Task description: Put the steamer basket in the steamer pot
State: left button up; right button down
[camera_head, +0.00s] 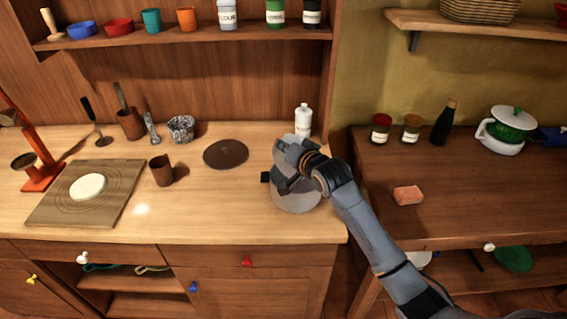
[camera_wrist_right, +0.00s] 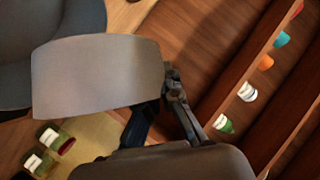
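A grey metal round vessel (camera_head: 298,202) stands on the light wood counter, with a dark handle at its left. Much of it is hidden under my right gripper (camera_head: 292,172), which is over its far part. In the right wrist view a smooth grey curved piece (camera_wrist_right: 95,78) fills the space by the dark finger links (camera_wrist_right: 170,108). I cannot tell whether it is the pot or the basket, or whether the fingertips close on it. A white pot (camera_head: 500,146) with something green and a white lid stands on the right counter. My left gripper is not in view.
A dark round disc (camera_head: 226,154) lies left of the vessel. A white bottle (camera_head: 303,121) stands close behind. A brown cup (camera_head: 161,170) and a board (camera_head: 84,194) with a white disc are further left. A sponge (camera_head: 408,195) lies on the right counter.

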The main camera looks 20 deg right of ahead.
aim_at(283, 168)
jog(key=shift+r, duration=1)
notch_tip(283, 168, down, 5)
jog(key=shift+f+p, duration=0.15)
jog(key=shift+p, duration=0.35)
notch_tip(283, 168, down, 4)
jog(key=shift+f+p, duration=0.1)
jog(key=shift+p, duration=0.7)
jog(key=shift+f, duration=0.2)
